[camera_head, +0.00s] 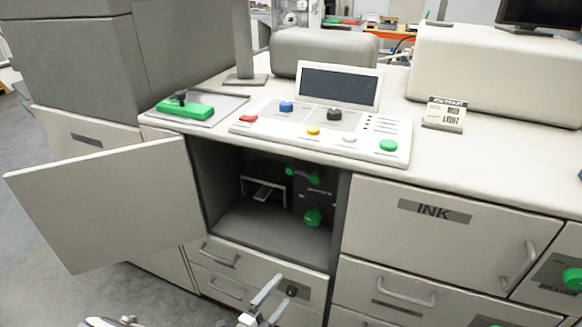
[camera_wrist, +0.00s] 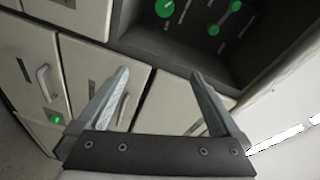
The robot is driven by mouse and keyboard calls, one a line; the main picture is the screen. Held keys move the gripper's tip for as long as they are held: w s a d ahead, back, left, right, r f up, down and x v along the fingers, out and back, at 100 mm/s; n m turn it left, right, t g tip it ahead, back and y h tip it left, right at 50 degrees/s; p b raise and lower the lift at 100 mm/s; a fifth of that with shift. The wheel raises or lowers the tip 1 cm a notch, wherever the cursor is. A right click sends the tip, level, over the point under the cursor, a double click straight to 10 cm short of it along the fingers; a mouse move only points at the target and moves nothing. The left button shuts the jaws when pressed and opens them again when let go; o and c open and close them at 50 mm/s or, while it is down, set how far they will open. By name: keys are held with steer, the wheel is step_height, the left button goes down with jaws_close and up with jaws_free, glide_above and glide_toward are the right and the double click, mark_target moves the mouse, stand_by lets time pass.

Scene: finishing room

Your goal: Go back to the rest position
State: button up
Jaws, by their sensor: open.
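My gripper (camera_head: 268,297) is at the bottom of the head view, in front of the drawers under the open compartment. Its two fingers are apart, with nothing between them. The wrist view shows the same gripper (camera_wrist: 155,85) with both fingers spread and empty, tilted against the cabinet front. The open compartment (camera_head: 270,228) lies above and beyond the fingers. Inside it are a green lever (camera_head: 303,175), a green knob (camera_head: 312,217) and a metal bracket (camera_head: 262,190). The knob (camera_wrist: 165,8) also shows at the top of the wrist view.
The compartment's door (camera_head: 105,205) stands wide open to the left and juts into the room. Drawers with bar handles (camera_head: 405,295) and the INK panel (camera_head: 435,211) lie right. A control panel (camera_head: 325,130) sits on the counter. Floor shows at lower left.

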steer(key=s+d+r+m+g+p, duration=0.2)
steer(key=d+r+m+g, duration=0.45)
steer(key=r+m, duration=0.55)
steer(key=s+d+r+m+g+p, duration=0.1)
steer(key=s+d+r+m+g, duration=0.1)
steer(key=d+r+m+g, duration=0.75)
steer(key=s+r+m+t+y+p, duration=0.1)
steer(key=s+r+m+t+y, duration=0.1)
steer(key=r+m, duration=0.5)
steer(key=s+r+m+t+y+p, duration=0.1)
steer(key=s+r+m+y, duration=0.3)
steer(key=m, duration=0.8)
steer(key=s+d+r+m+t+y+p, duration=0.1)
steer(key=s+r+m+t+y, duration=0.2)
steer(key=s+r+m, duration=0.3)
step_height(320, 180, up, 4)
steer(key=m+t, duration=0.1)
steer(key=m, duration=0.3)
steer(key=shift+r+p, duration=0.2)
steer(key=shift+p, duration=0.15)
